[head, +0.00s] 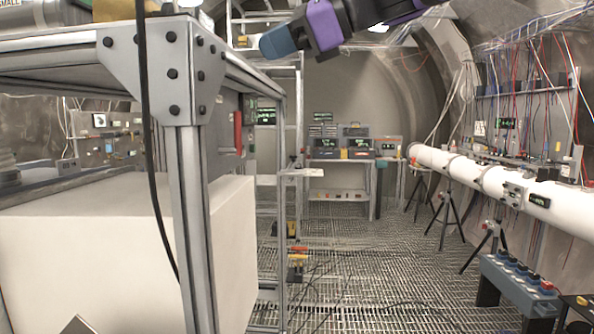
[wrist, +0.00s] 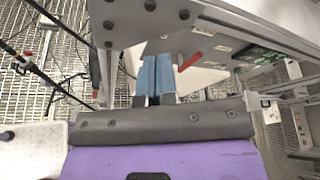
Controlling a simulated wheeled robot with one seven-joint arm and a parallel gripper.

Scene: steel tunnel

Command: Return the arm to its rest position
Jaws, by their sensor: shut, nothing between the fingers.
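My purple and dark grey arm comes in at the top of the head view. My gripper (head: 278,42) is at its end, with blue fingers pointing left, high above the grated floor. In the wrist view the two blue fingers of my gripper (wrist: 155,78) lie side by side, shut and empty. They point toward a metal frame (wrist: 150,20) with a bolted corner plate. I cannot tell the exact gap to that frame. Most of my upper arm is out of view.
A metal frame (head: 185,200) with a bolted corner plate stands close on the left, around a large white box (head: 85,240). A long white pipe (head: 480,178) on tripods runs along the right. A grey box with knobs (head: 520,285) stands front right. The grated floor (head: 370,270) between is mostly free.

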